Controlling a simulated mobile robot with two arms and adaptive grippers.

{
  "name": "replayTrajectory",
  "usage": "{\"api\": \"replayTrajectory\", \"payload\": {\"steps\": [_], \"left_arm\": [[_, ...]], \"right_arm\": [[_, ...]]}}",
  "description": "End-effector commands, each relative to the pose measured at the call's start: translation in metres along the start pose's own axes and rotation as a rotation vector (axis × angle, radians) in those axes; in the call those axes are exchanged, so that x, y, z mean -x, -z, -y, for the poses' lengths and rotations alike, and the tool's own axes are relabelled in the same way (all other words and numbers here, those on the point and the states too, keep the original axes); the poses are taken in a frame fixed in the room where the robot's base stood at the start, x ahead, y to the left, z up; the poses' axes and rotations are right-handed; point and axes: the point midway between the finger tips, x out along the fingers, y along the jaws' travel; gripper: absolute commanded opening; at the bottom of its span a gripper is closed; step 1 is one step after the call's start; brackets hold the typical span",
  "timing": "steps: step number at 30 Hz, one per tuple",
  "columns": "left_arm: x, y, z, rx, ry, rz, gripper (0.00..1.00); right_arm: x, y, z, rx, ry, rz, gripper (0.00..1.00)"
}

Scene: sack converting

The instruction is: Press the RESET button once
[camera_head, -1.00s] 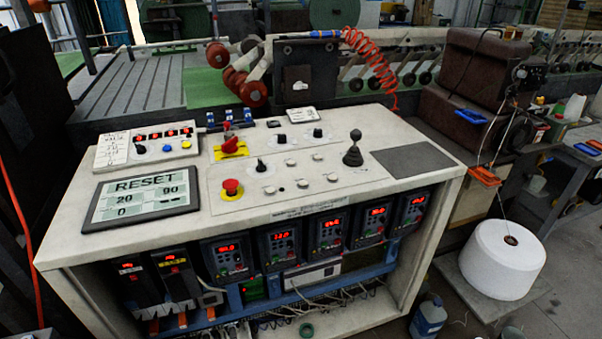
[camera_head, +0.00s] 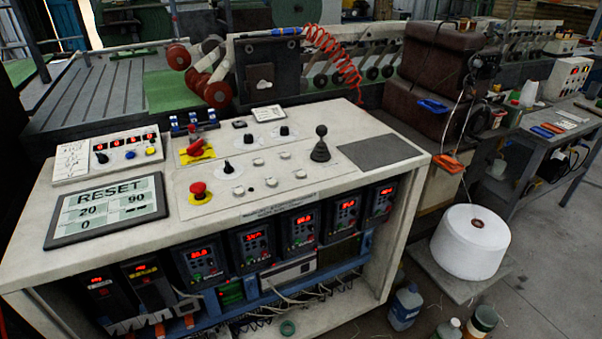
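A flat panel with a dark frame (camera_head: 107,208) lies on the left front of the white control desk. Its pale screen reads RESET at the top, with 20, 90 and 0 below. A red mushroom button (camera_head: 198,190) on a yellow base is to its right. Another red knob (camera_head: 194,147) on a yellow plate sits behind that. A small box (camera_head: 108,156) with red digits, a black knob, a blue button and a yellow button stands behind the panel. Neither of my grippers is in view.
The control desk (camera_head: 240,215) has a black joystick (camera_head: 320,146) and a grey pad (camera_head: 380,152) on its right. Display units line its open front. A white yarn cone (camera_head: 469,242) stands on a low board at the right. A blue-grey jug (camera_head: 405,307) is on the floor.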

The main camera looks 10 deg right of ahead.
Motion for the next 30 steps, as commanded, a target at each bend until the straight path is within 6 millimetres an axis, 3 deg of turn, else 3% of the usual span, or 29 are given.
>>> {"api": "replayTrajectory", "payload": {"steps": [14, 30], "left_arm": [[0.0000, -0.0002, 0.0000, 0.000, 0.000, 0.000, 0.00], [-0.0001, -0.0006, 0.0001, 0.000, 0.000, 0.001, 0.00]], "right_arm": [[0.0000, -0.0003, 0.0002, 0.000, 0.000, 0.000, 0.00], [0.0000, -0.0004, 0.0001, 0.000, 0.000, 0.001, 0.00]]}}
